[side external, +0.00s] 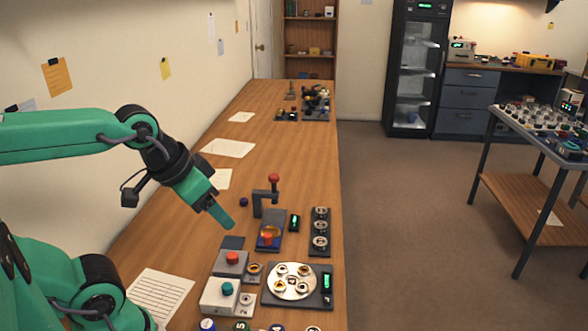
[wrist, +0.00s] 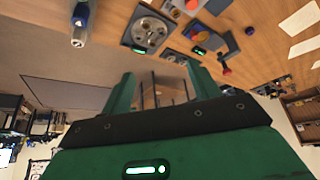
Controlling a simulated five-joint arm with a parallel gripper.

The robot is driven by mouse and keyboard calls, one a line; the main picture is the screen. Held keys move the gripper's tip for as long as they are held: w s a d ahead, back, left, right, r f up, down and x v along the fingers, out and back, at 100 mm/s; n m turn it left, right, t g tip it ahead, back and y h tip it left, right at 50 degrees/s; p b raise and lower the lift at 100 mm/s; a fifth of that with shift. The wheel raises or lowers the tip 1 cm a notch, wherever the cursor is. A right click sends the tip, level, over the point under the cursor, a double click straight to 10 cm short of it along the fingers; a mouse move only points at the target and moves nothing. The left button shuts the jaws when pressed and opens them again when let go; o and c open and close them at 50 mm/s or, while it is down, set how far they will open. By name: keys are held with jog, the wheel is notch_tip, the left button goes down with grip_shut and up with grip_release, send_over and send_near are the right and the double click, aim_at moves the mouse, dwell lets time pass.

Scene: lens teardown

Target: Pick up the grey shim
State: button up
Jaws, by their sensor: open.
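My gripper (side external: 220,213) is in the air above the bench, left of the press-like stand (side external: 262,200). In the wrist view my gripper (wrist: 163,82) shows two green fingers spread apart with nothing between them. I cannot make out for certain which thing is the grey shim. A flat dark grey square (side external: 232,242) lies on the wood below my gripper, behind a grey box with a red button (side external: 230,262). Small rings sit in trays nearby, too small to tell apart.
A dark tray with a round silver plate of rings (side external: 292,285) stands at the front. A narrow rack with several rings (side external: 320,232) stands to the right, near the bench edge. Paper sheets (side external: 228,147) lie along the wall. The bench middle beyond the stand is clear.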

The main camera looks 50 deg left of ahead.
jog(key=shift+w, duration=0.1)
jog(key=m+g, duration=0.6)
send_over(321, 224)
notch_tip(321, 224, down, 16)
jog(key=shift+d+r, duration=0.1)
jog(key=shift+r, duration=0.1)
jog(key=shift+f, duration=0.3)
jog(key=shift+f, duration=0.1)
jog(key=shift+f, duration=1.2)
